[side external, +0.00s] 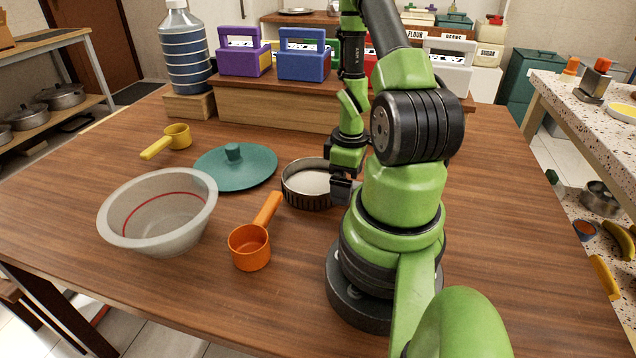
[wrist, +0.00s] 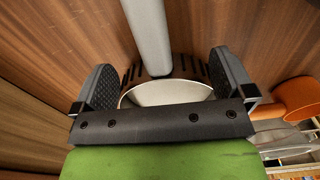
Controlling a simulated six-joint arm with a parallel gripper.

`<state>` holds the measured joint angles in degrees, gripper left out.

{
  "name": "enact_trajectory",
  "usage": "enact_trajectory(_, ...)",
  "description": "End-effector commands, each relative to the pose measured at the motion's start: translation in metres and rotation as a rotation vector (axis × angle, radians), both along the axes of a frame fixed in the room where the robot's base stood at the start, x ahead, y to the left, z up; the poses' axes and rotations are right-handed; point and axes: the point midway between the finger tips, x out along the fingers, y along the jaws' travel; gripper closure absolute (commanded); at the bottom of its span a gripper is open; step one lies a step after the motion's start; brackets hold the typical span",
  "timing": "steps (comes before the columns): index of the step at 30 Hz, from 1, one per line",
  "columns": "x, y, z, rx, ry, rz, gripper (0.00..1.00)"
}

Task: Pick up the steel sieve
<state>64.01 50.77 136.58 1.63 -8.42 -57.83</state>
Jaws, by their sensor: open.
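The steel sieve (side external: 308,196) is a round, dark-rimmed pan with a pale inside. It sits on the wooden table, its right side hidden by my arm. My gripper (side external: 342,190) is low over its right edge. In the wrist view my gripper (wrist: 160,64) is open, with one finger on each side. The sieve's pale bowl (wrist: 165,93) and slotted dark rim show between the fingers. A smooth grey bar (wrist: 148,30), seemingly the sieve's handle, runs up from it between the fingers. I cannot tell whether either finger touches it.
An orange measuring cup (side external: 250,249) lies close to the sieve at front left. A teal lid (side external: 236,172) is just left of it, with a grey bowl (side external: 160,212) and a yellow cup (side external: 178,136) beyond. A wooden riser (side external: 290,106) stands behind.

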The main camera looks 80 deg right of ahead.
Motion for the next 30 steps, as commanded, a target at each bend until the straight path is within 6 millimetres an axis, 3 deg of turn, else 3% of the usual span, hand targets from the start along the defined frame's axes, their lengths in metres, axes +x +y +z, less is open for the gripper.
enact_trajectory(11,0.0,0.0001,-0.0087,0.0,-0.001,-0.002,0.02)
enact_trajectory(24,0.0,0.0001,-0.0085,0.0,-0.001,-0.002,1.0)
enact_trajectory(30,0.0,0.0,-0.0084,0.0,-0.001,-0.001,1.0)
